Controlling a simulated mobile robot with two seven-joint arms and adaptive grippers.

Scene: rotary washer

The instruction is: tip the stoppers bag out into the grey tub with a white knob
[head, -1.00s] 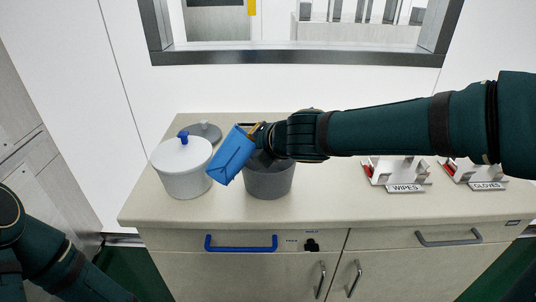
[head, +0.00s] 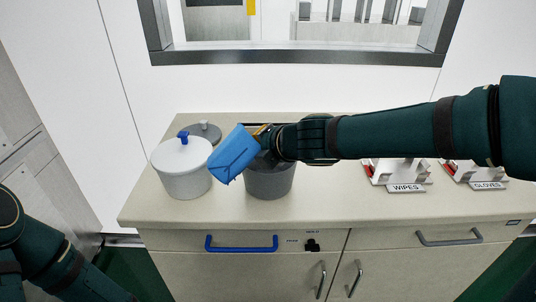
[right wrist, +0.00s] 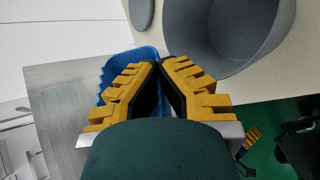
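The blue stoppers bag (head: 232,156) hangs tilted from my right gripper (head: 265,138), over the left side of the open grey tub (head: 270,181). In the right wrist view, the yellow-padded fingers of the right gripper (right wrist: 160,66) close together on the blue bag (right wrist: 131,57), which is partly hidden behind them. The grey tub (right wrist: 238,62) shows there too, with no stoppers in the visible part of its inside. A grey lid (head: 208,134) lies behind the white tub; its small knob looks pale. My left gripper is out of view.
A white tub (head: 182,178) with a blue-knobbed lid stands close left of the bag. WIPES (head: 397,174) and GLOVES (head: 474,172) holders stand at the right. The counter front (head: 320,210) is clear, above a drawer with a blue handle (head: 241,249).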

